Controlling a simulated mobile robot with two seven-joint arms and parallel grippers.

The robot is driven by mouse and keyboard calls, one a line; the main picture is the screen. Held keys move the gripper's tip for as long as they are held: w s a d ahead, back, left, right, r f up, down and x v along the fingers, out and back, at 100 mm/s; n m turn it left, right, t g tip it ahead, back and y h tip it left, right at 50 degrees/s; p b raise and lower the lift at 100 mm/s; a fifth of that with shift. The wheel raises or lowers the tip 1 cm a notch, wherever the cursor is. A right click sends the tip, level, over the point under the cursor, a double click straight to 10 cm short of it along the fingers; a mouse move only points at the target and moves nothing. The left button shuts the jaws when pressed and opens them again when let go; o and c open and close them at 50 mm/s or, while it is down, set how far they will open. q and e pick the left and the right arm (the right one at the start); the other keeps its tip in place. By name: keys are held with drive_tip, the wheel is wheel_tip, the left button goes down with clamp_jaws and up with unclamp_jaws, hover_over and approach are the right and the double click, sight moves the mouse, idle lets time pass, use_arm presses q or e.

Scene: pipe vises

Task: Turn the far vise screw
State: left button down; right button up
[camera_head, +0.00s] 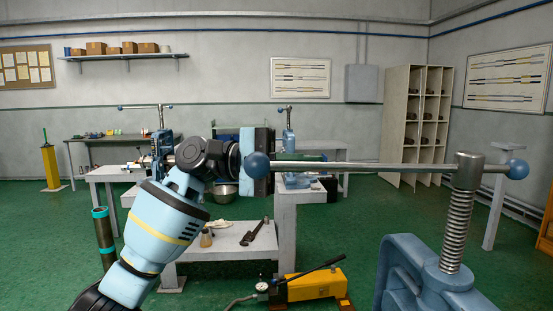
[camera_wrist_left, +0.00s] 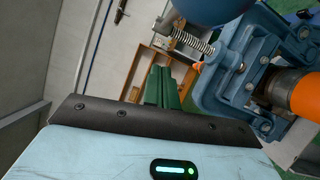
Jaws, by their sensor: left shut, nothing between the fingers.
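A large blue vise (camera_head: 419,275) stands at the lower right in the head view, with an upright threaded screw (camera_head: 457,230). A long steel bar (camera_head: 365,167) with blue ball ends crosses the screw's top. Two smaller blue vises show farther back, one at left (camera_head: 162,142) and one at centre (camera_head: 289,138). My left gripper (camera_head: 302,157) points right, close to the bar's left ball (camera_head: 257,165); I cannot tell whether they touch. In the wrist view its green fingers (camera_wrist_left: 163,84) are together and empty. A blue vise (camera_wrist_left: 255,60) with an orange-ended pipe (camera_wrist_left: 303,95) is beside them.
Grey tables (camera_head: 300,200) hold the back vises. A wrench (camera_head: 254,233) lies on a low shelf. A yellow pump (camera_head: 314,286) stands on the floor. A tall pale rack (camera_head: 400,130) is at the back wall. Green floor is open between the rack and the near vise.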

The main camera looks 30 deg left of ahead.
sight(319, 165)
use_arm(q)
drive_tip(key=s+d, duration=0.2)
drive_tip(key=d, duration=0.1)
drive_tip(key=shift+s+r, duration=0.1)
drive_tip(key=shift+r, duration=0.25)
drive_tip(key=shift+s+d+r+p, duration=0.1)
drive_tip(key=shift+s+d+p, duration=0.2)
drive_tip(key=shift+s, duration=0.2)
